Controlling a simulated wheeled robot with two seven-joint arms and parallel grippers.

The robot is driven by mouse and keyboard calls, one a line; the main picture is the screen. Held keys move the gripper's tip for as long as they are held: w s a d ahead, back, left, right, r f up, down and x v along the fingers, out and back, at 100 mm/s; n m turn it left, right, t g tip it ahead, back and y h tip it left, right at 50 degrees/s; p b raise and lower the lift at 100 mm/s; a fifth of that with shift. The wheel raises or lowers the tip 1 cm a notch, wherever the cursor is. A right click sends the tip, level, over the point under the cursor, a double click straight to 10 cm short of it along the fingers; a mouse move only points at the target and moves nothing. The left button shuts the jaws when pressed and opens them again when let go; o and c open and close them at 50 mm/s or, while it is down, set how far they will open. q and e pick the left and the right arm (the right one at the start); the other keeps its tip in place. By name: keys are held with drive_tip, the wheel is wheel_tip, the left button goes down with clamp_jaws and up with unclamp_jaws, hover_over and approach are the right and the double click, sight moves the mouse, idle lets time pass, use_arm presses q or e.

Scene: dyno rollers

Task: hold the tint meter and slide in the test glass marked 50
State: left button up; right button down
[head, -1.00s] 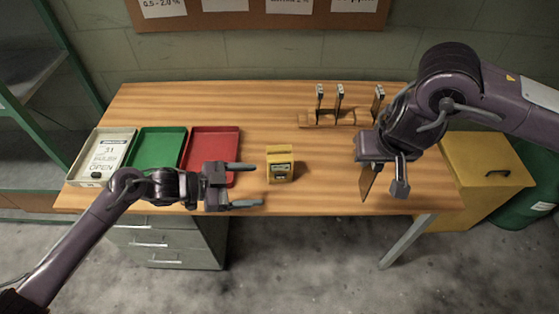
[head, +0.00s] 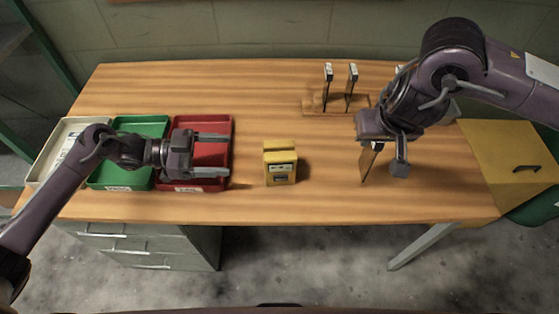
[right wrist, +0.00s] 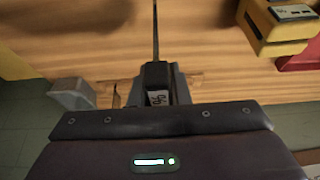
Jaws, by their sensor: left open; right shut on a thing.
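My left gripper (head: 222,155) is open and empty, left of the meter, above the red tray.
A wooden rack (head: 336,107) at the back holds more test glasses, partly hidden by my right arm. Red (head: 206,186), green (head: 122,187) and white (head: 42,165) trays stand at the left. A yellow bin (head: 495,150) is right of the table. Table around the meter is clear.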

sight(279, 164)
use_arm(q)
drive_tip(key=shift+w+f, duration=0.3)
drive_tip(key=shift+f, duration=0.1)
use_arm(e)
drive_tip(key=shift+w+f, duration=0.3)
drive_tip(key=shift+f, duration=0.05)
drive_tip(key=shift+r, duration=0.1)
use_arm(q)
drive_tip(key=shift+w+d+f, duration=0.1)
drive_tip(key=shift+d+f, duration=0.1)
drive_tip(key=shift+d, duration=1.45)
drive_tip(key=shift+w+d+f, duration=0.1)
drive_tip(key=shift+d+f, duration=0.15)
drive_tip(key=shift+d, duration=1.4)
drive_tip(key=shift+w+d+f, duration=0.1)
drive_tip(key=shift+d+f, duration=0.1)
drive_tip(key=shift+d, duration=1.45)
use_arm(e)
drive_tip(key=shift+s, duration=0.1)
use_arm(q)
drive_tip(key=shift+c, duration=0.4)
drive_tip(key=c, duration=0.6)
drive_tip(key=shift+c, duration=0.2)
